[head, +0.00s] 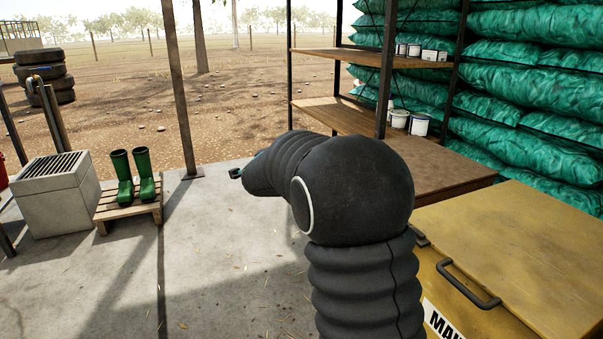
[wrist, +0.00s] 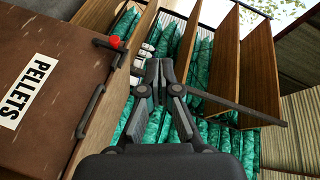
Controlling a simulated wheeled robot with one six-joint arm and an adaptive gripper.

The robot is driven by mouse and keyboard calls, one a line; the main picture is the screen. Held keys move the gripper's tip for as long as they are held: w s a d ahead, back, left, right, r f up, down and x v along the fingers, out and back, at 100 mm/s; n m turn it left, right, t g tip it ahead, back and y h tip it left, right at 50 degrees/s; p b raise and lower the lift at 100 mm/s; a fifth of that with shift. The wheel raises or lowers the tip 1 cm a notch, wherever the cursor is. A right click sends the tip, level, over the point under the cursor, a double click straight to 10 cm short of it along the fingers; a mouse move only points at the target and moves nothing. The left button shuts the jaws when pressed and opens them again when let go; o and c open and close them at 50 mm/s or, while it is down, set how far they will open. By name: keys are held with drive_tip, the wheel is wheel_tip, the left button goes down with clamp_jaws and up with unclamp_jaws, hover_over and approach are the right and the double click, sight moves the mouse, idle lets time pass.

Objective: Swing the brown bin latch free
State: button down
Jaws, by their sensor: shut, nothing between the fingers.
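The brown bin (wrist: 62,70) fills the left side of the wrist view, its white label reading PELLETS. The latch (wrist: 114,43), with a red knob and a dark part beside it, sits at the bin's upper right edge. A dark handle (wrist: 90,112) is on the bin below the latch. My gripper (wrist: 160,75) is shut and empty, to the right of the latch and apart from it in the picture. I cannot tell how far the latch is turned.
A yellow bin (head: 520,235) with a dark handle stands at the right in the head view. Shelves (head: 345,117) with cans and stacked green sacks (head: 530,85) are behind. Green boots stand on a pallet (head: 128,212) at left. The concrete floor (head: 225,270) between is clear.

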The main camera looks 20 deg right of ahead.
drive_tip(key=w+d+f+m+g+h+b, duration=0.1)
drive_tip(key=w+d+f+m+g+h, duration=0.2)
drive_tip(key=d+f+m+h, duration=0.3)
wheel_tip(320, 180, down, 5)
drive_tip(key=shift+w+d+f+m+g+h, duration=0.2)
drive_tip(key=shift+d+m+g+h, duration=0.2)
drive_tip(key=shift+d+m+g, duration=0.5)
drive_tip(key=shift+w+d, duration=0.1)
drive_tip(key=shift+d, duration=0.15)
drive_tip(key=w+a+x, duration=0.2)
drive_tip(key=x, duration=1)
drive_tip(key=shift+w+d, duration=0.25)
drive_tip(key=shift+w, duration=0.15)
drive_tip(key=shift+p, duration=0.4)
